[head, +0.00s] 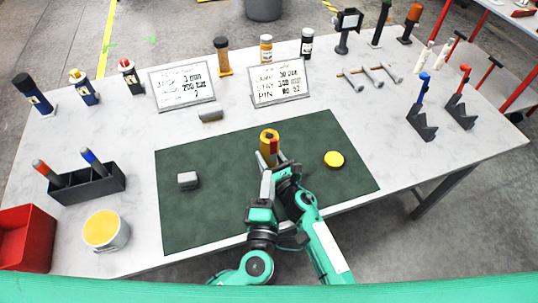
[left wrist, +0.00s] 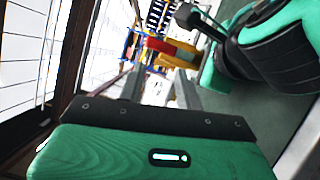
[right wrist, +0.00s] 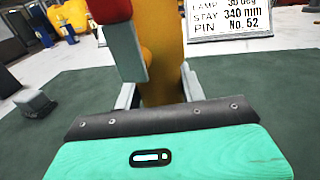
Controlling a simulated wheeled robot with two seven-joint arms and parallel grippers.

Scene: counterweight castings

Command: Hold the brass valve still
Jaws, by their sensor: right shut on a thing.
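The brass valve (head: 269,137) appears as an upright yellow-orange cylinder on the dark green mat (head: 215,215), with a red part low on its near side. In the right wrist view the valve (right wrist: 163,50) stands between the two fingers of my right gripper (right wrist: 160,90), which is shut on it. My left gripper (head: 266,183) is just in front of the valve. In the left wrist view its fingers (left wrist: 158,88) are apart, with the valve's yellow and red parts beyond them. The grippers overlap in the head view, hiding the valve's foot.
A grey block (head: 188,180) and a yellow disc (head: 333,159) lie on the mat either side. Two printed signs (head: 184,86) (head: 279,82) stand behind. A dark pen holder (head: 95,185), white tub (head: 106,231) and red bin (head: 27,238) are at the left. Dark stands (head: 421,124) are at the right.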

